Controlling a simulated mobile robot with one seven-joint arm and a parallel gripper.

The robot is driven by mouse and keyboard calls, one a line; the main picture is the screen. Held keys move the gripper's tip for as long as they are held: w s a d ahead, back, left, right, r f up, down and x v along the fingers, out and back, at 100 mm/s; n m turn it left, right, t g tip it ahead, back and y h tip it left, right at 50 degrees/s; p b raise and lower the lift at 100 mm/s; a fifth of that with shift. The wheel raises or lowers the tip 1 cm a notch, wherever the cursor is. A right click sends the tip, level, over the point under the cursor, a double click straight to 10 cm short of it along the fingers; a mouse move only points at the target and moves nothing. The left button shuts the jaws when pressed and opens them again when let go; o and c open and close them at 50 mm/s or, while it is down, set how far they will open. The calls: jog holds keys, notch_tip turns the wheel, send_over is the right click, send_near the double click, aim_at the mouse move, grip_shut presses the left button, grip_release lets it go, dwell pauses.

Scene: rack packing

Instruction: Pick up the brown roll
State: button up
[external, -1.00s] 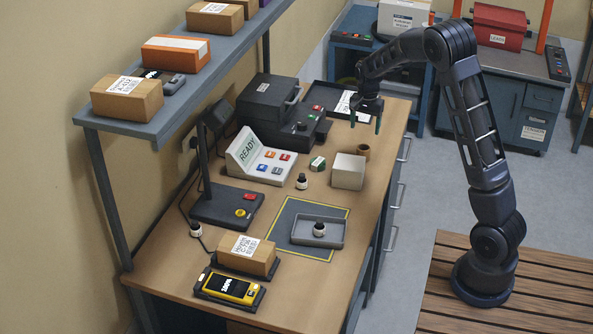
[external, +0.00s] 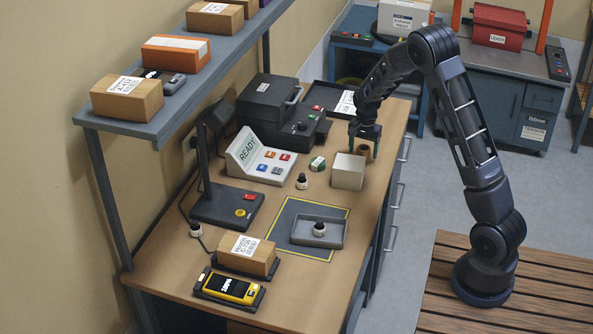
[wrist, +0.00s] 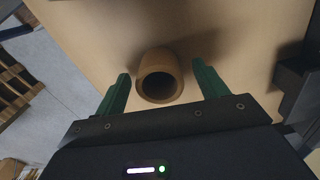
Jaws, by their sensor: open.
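The brown roll (wrist: 161,73) is a short hollow tube on the table, its open end facing the camera in the wrist view. In the external view the brown roll (external: 363,149) shows only in part, behind the white box. My gripper (wrist: 162,75) is open, with one green finger on each side of the roll and a gap to each. In the external view my gripper (external: 362,147) is low over the table at the roll, just behind the white box.
A white box (external: 348,172) stands close in front of the roll. A small green-and-white box (external: 317,164) and a dark bottle (external: 301,181) are to its left. A black machine (external: 285,130) and a dark tray (external: 322,97) lie behind. The table's right edge is near.

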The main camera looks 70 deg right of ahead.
jog(key=shift+f, duration=0.45)
jog(key=c, duration=1.1)
jog(key=shift+o, duration=0.2)
jog(key=shift+r, duration=0.1)
